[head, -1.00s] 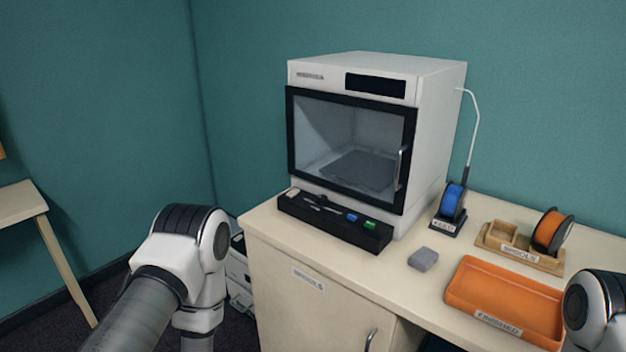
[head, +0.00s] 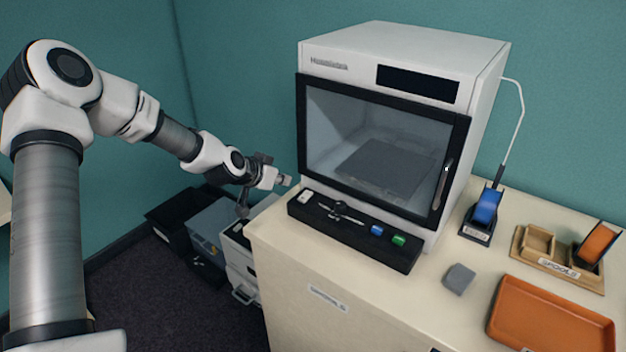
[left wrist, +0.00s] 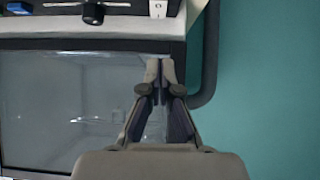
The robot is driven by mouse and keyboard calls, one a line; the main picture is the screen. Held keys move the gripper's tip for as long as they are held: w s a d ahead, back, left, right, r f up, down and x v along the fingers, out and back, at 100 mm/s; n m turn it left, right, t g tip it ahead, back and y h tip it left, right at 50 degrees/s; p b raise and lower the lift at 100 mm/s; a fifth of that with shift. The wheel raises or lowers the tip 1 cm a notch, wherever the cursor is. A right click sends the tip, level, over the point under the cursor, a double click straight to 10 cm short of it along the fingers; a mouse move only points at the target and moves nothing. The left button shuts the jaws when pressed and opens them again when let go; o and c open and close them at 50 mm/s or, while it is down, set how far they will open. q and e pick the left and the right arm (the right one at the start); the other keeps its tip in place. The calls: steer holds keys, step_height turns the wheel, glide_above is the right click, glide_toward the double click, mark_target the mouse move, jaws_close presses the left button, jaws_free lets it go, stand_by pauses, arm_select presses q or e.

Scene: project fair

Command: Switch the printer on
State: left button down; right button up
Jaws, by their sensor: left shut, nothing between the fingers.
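The printer (head: 400,57) is a white box with a dark display (head: 418,84) and a closed glass door (head: 360,140). A black control strip (head: 345,232) at its foot holds a white switch (head: 305,196), a dark knob (head: 340,207), a blue button (head: 377,230) and a green button (head: 398,240). My left gripper (head: 287,181) is shut and empty, just left of the printer's lower front corner. In the left wrist view, turned round, the shut fingertips (left wrist: 158,68) point toward the white switch (left wrist: 158,8), apart from it in the picture. My right gripper is out of view.
A grey block (head: 459,279), an orange tray (head: 550,325), a blue spool (head: 487,208) and a wooden spool holder (head: 560,268) are on the cream cabinet top. Dark bins (head: 178,215) and a white unit (head: 238,262) stand below, left of the cabinet.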

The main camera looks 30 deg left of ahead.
arm_select(q)
steer(key=r, duration=0.2)
steer(key=b, duration=0.1)
glide_above(305, 197)
step_height(305, 197, down, 7)
steer(key=shift+s+r, duration=0.15)
step_height(305, 197, down, 3)
steer(key=shift+r, duration=0.2)
steer(key=shift+f, duration=0.5)
